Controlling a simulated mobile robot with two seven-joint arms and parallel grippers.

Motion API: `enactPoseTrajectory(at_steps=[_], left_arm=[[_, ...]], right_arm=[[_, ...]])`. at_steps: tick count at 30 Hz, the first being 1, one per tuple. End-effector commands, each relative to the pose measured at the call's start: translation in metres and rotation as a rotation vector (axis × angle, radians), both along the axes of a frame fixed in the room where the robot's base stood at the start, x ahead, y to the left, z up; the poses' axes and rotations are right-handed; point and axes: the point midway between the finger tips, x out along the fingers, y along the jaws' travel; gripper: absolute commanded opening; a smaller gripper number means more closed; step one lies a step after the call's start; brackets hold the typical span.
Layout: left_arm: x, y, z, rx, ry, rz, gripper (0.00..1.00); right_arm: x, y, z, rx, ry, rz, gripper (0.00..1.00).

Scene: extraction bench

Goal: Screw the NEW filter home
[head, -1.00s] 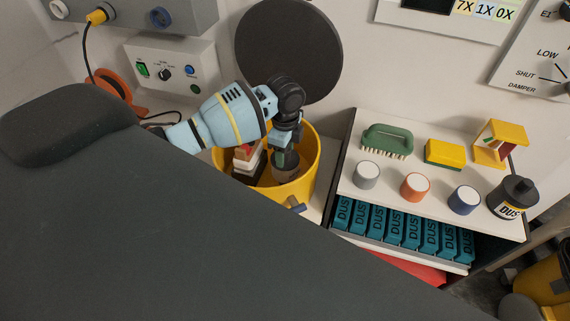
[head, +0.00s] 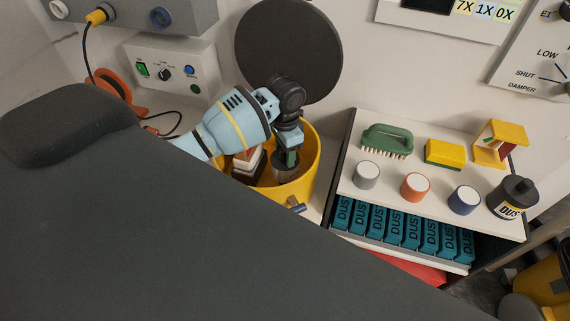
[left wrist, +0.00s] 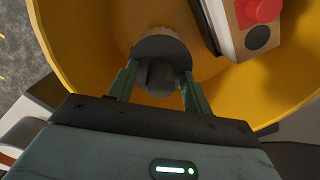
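A filter with a dark round cap and central knob (left wrist: 162,72) stands inside the yellow drum (head: 312,160). Its pale ribbed body shows a little beyond the cap in the left wrist view. In the head view the filter (head: 281,174) is partly covered by my gripper. My left gripper (head: 289,158) reaches down into the drum from above. In the left wrist view its green fingers (left wrist: 160,80) stand apart, one on each side of the cap, near its rim. Gaps show between the fingers and the knob. My right gripper is not in view. Which filter is new is not marked.
A white block with a red button (left wrist: 258,12) stands beside the filter inside the drum. A round dark lid (head: 289,48) stands up behind. The shelf (head: 345,182) at right holds a green brush (head: 387,139), yellow sponge (head: 444,153), jars and a dust bottle (head: 512,197).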

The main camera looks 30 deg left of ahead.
Motion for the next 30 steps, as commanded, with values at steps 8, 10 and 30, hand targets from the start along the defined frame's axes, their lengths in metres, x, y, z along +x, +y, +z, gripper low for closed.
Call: enactPoseTrajectory(at_steps=[8, 10, 30], left_arm=[[0.0001, 0.0002, 0.0001, 0.0, 0.0, -0.002, 0.13], [0.0001, 0.0002, 0.0001, 0.0, 0.0, -0.002, 0.04], [0.0001, 0.0001, -0.0002, 0.0, 0.0, -0.335, 0.54]], right_arm=[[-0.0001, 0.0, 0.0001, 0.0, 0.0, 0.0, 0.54], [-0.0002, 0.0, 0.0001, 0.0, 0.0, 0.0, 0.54], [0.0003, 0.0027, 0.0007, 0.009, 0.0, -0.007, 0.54]])
